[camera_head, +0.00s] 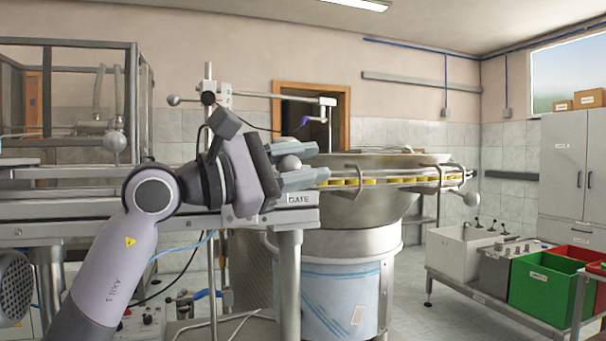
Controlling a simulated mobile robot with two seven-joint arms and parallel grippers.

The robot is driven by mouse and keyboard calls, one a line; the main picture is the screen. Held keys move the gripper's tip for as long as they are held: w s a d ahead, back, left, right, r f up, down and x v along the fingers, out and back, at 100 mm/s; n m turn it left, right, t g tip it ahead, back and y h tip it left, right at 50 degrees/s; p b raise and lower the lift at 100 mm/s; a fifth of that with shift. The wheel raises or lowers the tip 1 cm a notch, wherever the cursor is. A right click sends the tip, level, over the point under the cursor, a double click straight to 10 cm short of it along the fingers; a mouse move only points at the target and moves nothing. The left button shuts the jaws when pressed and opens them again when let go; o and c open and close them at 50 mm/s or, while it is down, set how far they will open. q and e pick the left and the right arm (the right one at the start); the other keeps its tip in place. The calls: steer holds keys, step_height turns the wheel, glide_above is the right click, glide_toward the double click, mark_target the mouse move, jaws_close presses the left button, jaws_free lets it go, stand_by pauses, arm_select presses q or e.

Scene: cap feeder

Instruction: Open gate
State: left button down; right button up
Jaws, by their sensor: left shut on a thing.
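My left gripper (305,178) reaches in from the left at the centre of the view. Its fingers point right and are shut on a round grey knob (289,163), which shows between them. Just below is a metal block with a label reading GATE (299,199), at the right end of the rail. The gripper hides most of the gate, so I cannot tell its position. My right gripper is not in view.
A large metal bowl feeder (355,212) stands behind and right, with yellow caps (395,180) along its rim track. A steel rail (80,207) runs left. A white bin (458,252), a green bin (545,290) and a red bin (575,254) sit on a low rack at right.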

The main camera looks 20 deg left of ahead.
arm_select(q)
steer(key=shift+f+m+b, duration=0.5)
steer(key=shift+m+b, duration=0.15)
steer(key=shift+m, duration=0.55)
steer(key=shift+h, duration=0.3)
steer(key=c, duration=0.8)
jaws_free()
steer(key=b+v, duration=0.1)
steer(key=v, duration=0.6)
steer(key=shift+a+b, duration=0.1)
steer(key=shift+b, duration=0.25)
